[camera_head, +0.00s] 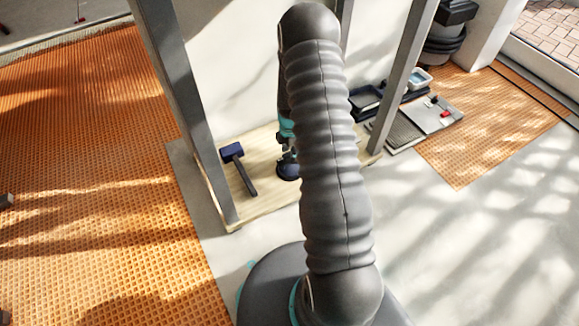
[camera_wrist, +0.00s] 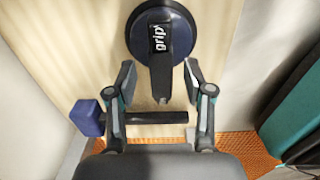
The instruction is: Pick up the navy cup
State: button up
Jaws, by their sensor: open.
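The navy cup (camera_wrist: 183,30) is a round dark-blue suction disc with a black strap marked "grip" across it. In the wrist view it lies at the top centre on a pale wooden board (camera_wrist: 60,50). In the head view the cup (camera_head: 289,172) shows on the board, partly hidden by my arm. My gripper (camera_wrist: 159,78) is open, its two fingertips just short of the disc. The strap's narrow end lies between the fingertips in the picture, and I cannot tell whether they touch it. In the head view my arm hides most of the gripper.
A mallet with a navy head (camera_wrist: 87,117) lies close by, its handle passing under my fingers in the picture; the mallet (camera_head: 233,153) is left of the cup in the head view. Grey posts (camera_head: 187,100) rise beside the board. Trays (camera_head: 405,133) lie to the right.

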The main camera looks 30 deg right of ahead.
notch_tip(320, 180, down, 3)
jog(key=shift+s+r, duration=0.1)
grip_shut()
